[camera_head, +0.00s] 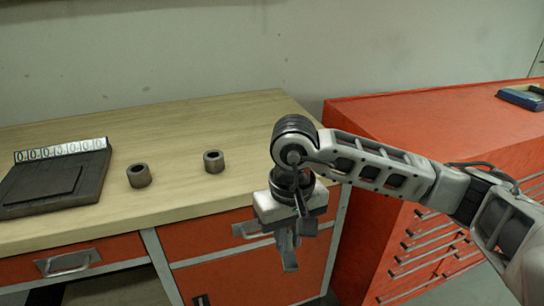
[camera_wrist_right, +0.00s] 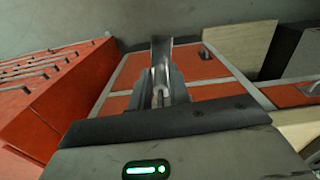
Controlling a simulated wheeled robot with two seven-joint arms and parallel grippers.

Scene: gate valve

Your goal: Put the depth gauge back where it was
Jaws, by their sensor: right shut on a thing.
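My right gripper (camera_head: 287,240) hangs in front of the workbench's front edge, pointing down, over the red drawer fronts. In the right wrist view its fingers (camera_wrist_right: 161,92) are shut on a narrow grey metal piece, which looks like the depth gauge (camera_wrist_right: 161,55). The piece sticks out past the fingertips. In the head view it is hard to tell from the grey fingers. My left gripper is not in view.
The wooden workbench (camera_head: 230,120) holds two steel sleeves, one nearer (camera_head: 139,176) and one farther right (camera_head: 214,162). A dark block (camera_head: 55,185) with a numbered strip (camera_head: 60,149) sits at left. A red cabinet (camera_head: 430,120) stands at right, with a blue-edged tray (camera_head: 522,97) on top.

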